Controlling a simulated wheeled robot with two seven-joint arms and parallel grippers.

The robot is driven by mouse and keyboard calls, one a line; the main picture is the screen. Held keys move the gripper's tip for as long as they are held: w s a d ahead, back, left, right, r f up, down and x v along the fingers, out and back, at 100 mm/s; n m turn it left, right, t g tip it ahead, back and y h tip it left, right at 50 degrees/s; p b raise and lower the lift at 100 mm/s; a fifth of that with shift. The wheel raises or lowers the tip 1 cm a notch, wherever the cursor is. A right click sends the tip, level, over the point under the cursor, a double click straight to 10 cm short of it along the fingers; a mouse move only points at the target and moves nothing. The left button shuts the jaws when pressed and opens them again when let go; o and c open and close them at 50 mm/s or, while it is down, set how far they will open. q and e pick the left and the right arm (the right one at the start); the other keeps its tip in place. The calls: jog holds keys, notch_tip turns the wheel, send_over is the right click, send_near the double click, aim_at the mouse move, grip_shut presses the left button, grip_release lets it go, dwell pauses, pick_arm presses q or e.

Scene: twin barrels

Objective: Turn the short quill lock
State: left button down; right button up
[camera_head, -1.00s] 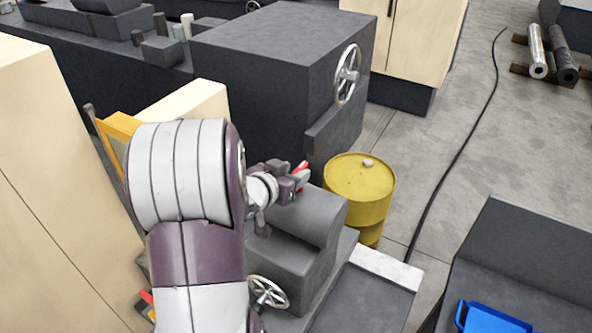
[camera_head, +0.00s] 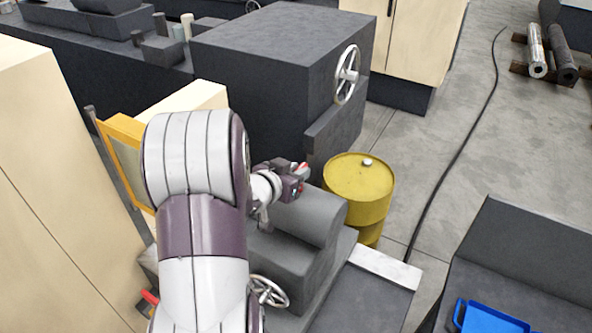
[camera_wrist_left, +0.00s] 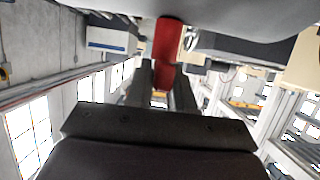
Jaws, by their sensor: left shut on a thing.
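The short quill lock shows as a small red handle (camera_head: 304,166) beside the top of the grey rounded machine housing (camera_head: 312,212). My left gripper (camera_head: 298,176) is at the handle, above that housing, and hides most of it in the head view. In the left wrist view the red handle (camera_wrist_left: 168,40) runs down between the two dark fingers of my left gripper (camera_wrist_left: 161,85), which is shut on it. The handle's mounting is hidden from the head. My right gripper is in neither view.
A yellow barrel (camera_head: 358,188) stands just right of the housing. A handwheel (camera_head: 268,291) is below my left forearm. A large dark machine block (camera_head: 280,75) with another handwheel (camera_head: 346,75) rises behind. A blue tray (camera_head: 490,318) lies at the lower right.

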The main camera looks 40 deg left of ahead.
pick_arm(q)
jog(key=m+h+p, duration=0.4)
jog(key=h+p, duration=0.1)
jog(key=shift+a+r+g, duration=0.2)
jog(key=shift+r+g, duration=0.05)
jog(key=shift+g, duration=0.05)
jog(key=m+g+h+p, duration=0.1)
jog(key=m+h, duration=0.2)
jog(key=shift+w+a+f, duration=0.1)
jog(key=shift+f, duration=0.05)
jog(key=shift+f+m+g+h+p, duration=0.1)
jog(key=shift+m+g+h+p, duration=0.2)
jog(key=shift+m+g+h, duration=0.6)
jog(key=m+g+h, duration=0.2)
jog(key=m, duration=0.1)
jog(key=shift+w, duration=0.1)
jog(key=m+g+h+b, duration=0.1)
jog(key=m+g, duration=0.2)
jog(key=shift+w+a+f+g+h+b, duration=0.1)
jog(key=shift+f+g+h+b, duration=0.05)
jog(key=shift+g+h+b, duration=0.2)
jog(key=shift+m+g+h+b, duration=0.35)
jog(key=shift+m+g+b, duration=0.3)
jog(key=shift+m+g, duration=0.65)
jog(key=shift+r+g, duration=0.2)
jog(key=shift+g, duration=0.05)
jog(key=c, duration=1.1)
grip_release()
